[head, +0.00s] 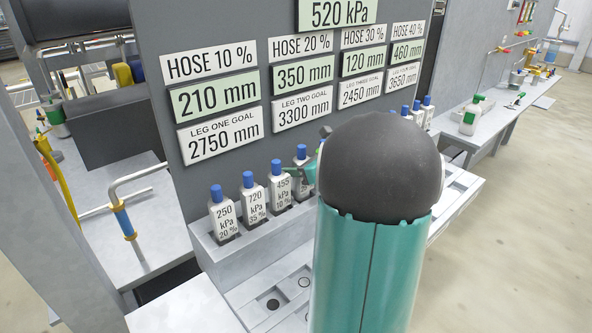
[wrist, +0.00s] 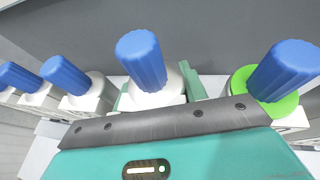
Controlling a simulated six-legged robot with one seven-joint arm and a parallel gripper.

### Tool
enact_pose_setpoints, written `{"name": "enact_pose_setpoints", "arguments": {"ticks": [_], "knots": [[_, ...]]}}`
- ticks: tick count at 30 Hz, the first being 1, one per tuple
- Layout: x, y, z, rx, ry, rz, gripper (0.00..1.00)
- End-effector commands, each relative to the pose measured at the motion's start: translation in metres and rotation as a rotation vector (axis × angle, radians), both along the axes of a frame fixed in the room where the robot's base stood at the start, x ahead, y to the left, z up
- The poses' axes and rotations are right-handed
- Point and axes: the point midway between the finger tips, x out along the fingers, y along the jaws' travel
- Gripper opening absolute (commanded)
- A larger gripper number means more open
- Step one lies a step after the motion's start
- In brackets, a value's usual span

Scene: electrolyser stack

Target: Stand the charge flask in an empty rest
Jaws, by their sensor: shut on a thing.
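Several white flasks with blue caps stand in a row on a grey ledge (head: 250,236) below the signs. From the left, their labels read 250 kPa 20 % (head: 224,217), 720 kPa 35 % (head: 254,202) and 455 kPa 10 % (head: 280,188). My gripper (head: 300,172) is shut on the fourth flask (head: 302,155), in line with the row. Its label is hidden, and I cannot tell whether its base touches the ledge. In the wrist view its blue cap (wrist: 141,60) stands upright between the green fingers. A flask with a green collar (wrist: 250,84) is close on its right.
More blue-capped flasks (head: 428,112) show right of my arm, which hides the middle. A grey sign panel (head: 185,100) rises directly behind the row.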

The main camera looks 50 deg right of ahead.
Motion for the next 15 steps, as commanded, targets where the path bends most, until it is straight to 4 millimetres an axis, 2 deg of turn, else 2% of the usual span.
{"name": "enact_pose_setpoints", "arguments": {"ticks": [3, 13, 14, 15], "knots": [[0.0003, 0.0002, -0.0091, 0.000, -0.002, 0.000, 0.06], [0.0001, 0.0002, -0.0121, 0.000, -0.002, 0.000, 0.06], [-0.0001, 0.0002, -0.0123, 0.000, -0.001, 0.000, 0.48], [-0.0001, 0.0002, -0.0122, 0.000, -0.001, 0.000, 0.56]]}}
